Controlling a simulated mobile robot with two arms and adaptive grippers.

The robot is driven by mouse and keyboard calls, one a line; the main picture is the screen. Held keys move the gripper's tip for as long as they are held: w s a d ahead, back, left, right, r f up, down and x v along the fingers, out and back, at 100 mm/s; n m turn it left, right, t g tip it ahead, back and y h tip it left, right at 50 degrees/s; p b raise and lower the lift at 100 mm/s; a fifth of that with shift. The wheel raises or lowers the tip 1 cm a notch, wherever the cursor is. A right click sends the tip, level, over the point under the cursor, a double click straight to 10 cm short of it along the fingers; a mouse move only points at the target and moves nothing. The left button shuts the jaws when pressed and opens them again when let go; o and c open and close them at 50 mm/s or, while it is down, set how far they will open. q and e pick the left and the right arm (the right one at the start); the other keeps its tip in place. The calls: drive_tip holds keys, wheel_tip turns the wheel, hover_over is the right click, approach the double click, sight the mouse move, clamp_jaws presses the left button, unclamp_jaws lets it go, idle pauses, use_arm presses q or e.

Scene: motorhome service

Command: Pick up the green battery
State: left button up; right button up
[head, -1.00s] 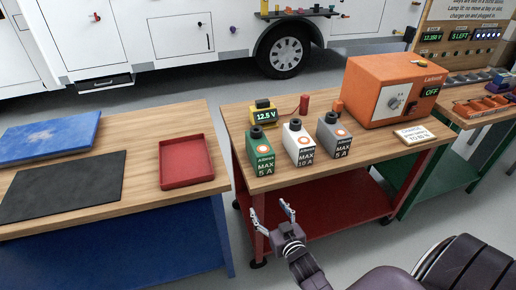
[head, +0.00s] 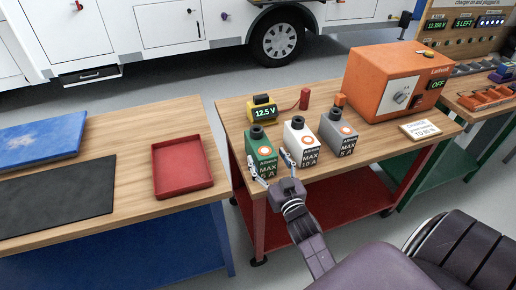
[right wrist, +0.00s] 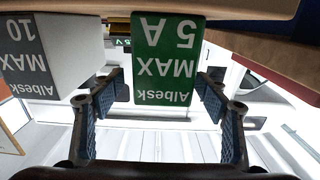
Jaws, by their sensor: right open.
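The green battery (head: 260,147), labelled Albesk MAX 5 A, stands upright on the wooden top of the red cart, at the left of a row of three. My right gripper (head: 270,170) is open at its front, with the fingers towards its two sides. In the right wrist view the green battery (right wrist: 167,58) appears upside down between the open fingers, which look clear of it. The white battery (head: 299,143) stands just right of it and also shows in the right wrist view (right wrist: 60,55). My left gripper is not in view.
A grey battery (head: 338,132) stands right of the white one. Behind are a yellow meter (head: 263,108) reading 12.5 V and a red item (head: 305,98). An orange charger (head: 392,80) reads OFF. A red tray (head: 182,167) lies on the left bench.

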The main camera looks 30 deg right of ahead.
sight(260, 145)
drive_tip(key=x, duration=0.2)
drive_tip(key=shift+w+r+p, duration=0.25)
drive_tip(key=shift+w+p, duration=0.1)
drive_tip(key=x, duration=0.3)
drive_tip(key=shift+w+a+f, duration=0.1)
drive_tip(key=shift+w+f, duration=0.05)
drive_tip(key=shift+f, duration=0.1)
drive_tip(key=shift+w, duration=0.15)
drive_tip(key=shift+c, duration=0.7)
clamp_jaws()
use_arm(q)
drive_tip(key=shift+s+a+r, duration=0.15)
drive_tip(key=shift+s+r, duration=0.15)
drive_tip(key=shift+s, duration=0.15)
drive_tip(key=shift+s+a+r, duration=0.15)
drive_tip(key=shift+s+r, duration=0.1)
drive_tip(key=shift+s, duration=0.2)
use_arm(e)
drive_tip(key=shift+r, duration=0.25)
